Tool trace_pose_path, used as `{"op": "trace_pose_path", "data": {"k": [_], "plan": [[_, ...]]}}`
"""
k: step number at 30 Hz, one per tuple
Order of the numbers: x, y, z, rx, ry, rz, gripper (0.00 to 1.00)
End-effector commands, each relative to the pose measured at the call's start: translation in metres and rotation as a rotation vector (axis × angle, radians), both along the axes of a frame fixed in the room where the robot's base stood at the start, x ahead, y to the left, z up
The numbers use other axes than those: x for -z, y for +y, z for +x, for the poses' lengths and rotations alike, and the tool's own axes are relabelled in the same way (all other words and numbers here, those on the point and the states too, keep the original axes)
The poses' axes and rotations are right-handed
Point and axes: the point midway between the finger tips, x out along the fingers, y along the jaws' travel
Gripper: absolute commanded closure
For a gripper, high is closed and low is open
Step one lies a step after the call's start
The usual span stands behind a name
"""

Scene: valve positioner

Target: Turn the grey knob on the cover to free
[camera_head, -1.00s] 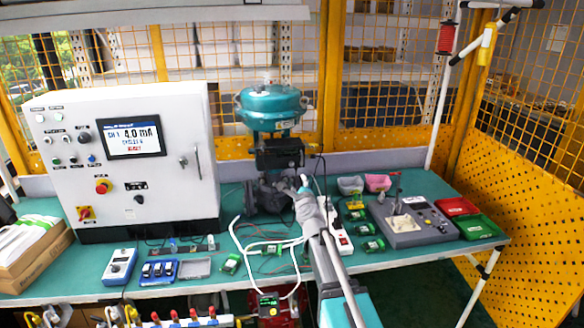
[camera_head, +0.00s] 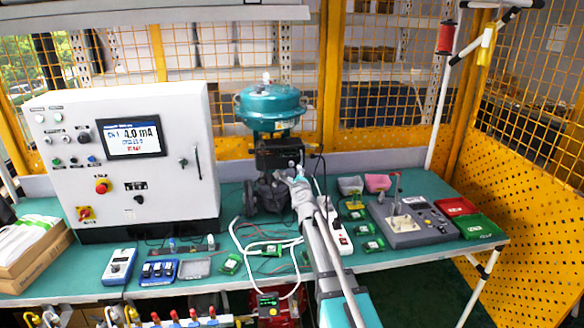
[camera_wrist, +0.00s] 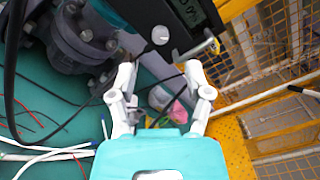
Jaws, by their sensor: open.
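The black positioner cover (camera_head: 280,153) sits below the teal actuator in the head view. In the wrist view the cover (camera_wrist: 178,42) shows at the top, with a small display at its upper right. A round light-grey knob (camera_wrist: 160,35) is on its face, beyond the fingertips and roughly centred between them. My gripper (camera_wrist: 160,72) is open and empty, with both fingers apart and not touching the knob. In the head view my gripper (camera_head: 297,176) is just below the cover's right part, and the knob is too small to make out surely.
The teal actuator (camera_head: 271,107) stands above the positioner. A grey valve body (camera_wrist: 85,35) and a black cable are close to my left finger. A control cabinet (camera_head: 150,190) stands at the left. White cables (camera_head: 262,245), a power strip (camera_head: 340,235) and a grey instrument (camera_head: 410,225) lie on the bench.

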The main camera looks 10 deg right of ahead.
Motion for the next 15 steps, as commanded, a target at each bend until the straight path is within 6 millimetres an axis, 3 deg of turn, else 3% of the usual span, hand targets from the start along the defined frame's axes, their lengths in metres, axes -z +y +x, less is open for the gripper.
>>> {"op": "trace_pose_path", "data": {"k": [1,6,15], "plan": [[0.0,0.0,0.012,0.0,0.0,0.0,0.36],[0.0,0.0,0.037,0.0,0.0,0.0,0.36],[0.0,0.0,0.064,0.0,0.0,-0.001,0.36]]}}
